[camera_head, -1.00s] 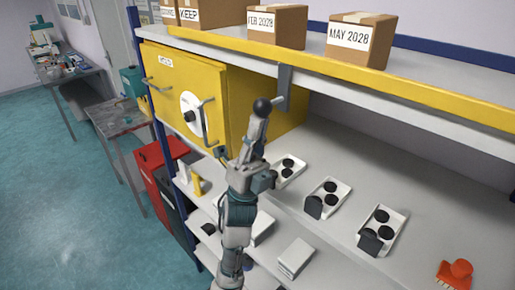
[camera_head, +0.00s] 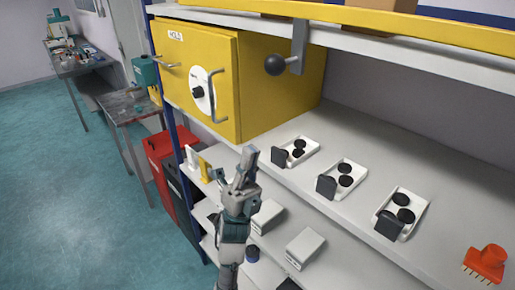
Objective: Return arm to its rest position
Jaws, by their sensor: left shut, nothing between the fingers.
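My left gripper (camera_head: 246,160) is shut and empty, with its arm rising from the bottom of the view. It is in front of the shelf edge, below the yellow cabinet (camera_head: 285,80). A lever with a black ball knob (camera_head: 275,65) hangs from a grey bracket (camera_head: 299,40) at the upper shelf, above and right of the gripper and apart from it. The cabinet front has a grey handle (camera_head: 213,97) and a white dial (camera_head: 199,90). My right gripper is not in view.
White trays with black discs stand on the shelf: a left tray (camera_head: 306,144), a middle tray (camera_head: 350,165) and a right tray (camera_head: 418,203). An orange brush (camera_head: 487,258) lies at lower right. White boxes (camera_head: 305,248) sit on a lower shelf. A red bin (camera_head: 160,150) stands at left.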

